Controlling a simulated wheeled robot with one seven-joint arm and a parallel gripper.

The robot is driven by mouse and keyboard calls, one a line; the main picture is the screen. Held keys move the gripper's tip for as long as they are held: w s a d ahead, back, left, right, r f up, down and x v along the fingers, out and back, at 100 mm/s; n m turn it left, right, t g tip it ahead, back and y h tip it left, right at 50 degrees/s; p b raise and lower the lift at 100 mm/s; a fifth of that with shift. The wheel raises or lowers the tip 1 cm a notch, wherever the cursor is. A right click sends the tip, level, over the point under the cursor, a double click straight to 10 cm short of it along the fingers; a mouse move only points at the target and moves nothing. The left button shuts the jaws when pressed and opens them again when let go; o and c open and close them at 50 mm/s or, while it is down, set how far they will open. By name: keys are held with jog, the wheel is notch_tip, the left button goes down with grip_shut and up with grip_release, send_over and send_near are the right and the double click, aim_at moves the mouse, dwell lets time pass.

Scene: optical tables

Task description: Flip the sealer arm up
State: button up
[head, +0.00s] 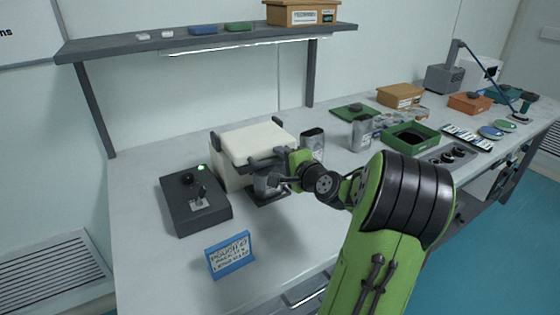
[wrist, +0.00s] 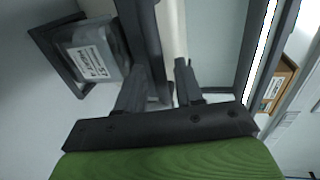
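The sealer is a cream box (head: 258,140) at the left-middle of the table, with dark brackets at its corners. Its dark arm bar (head: 262,163) crosses the front at the top edge; the bar also shows in the wrist view (wrist: 142,35), with a cream strip of the body (wrist: 172,35) beside it. My gripper (head: 280,172) is at the front of the sealer, near the bar, partly hidden by my wrist. In the wrist view its fingers (wrist: 160,85) are apart, with the bar's near end close to the left finger. I cannot tell whether they touch.
A dark control box (head: 194,200) with a green light is at left, with a blue sign (head: 230,255) in front. A shelf (head: 200,40) hangs above.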

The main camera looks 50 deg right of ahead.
jog(key=shift+w+d+f, duration=0.1)
jog(key=shift+w+d, duration=0.1)
jog(key=shift+w, duration=0.4)
grip_shut()
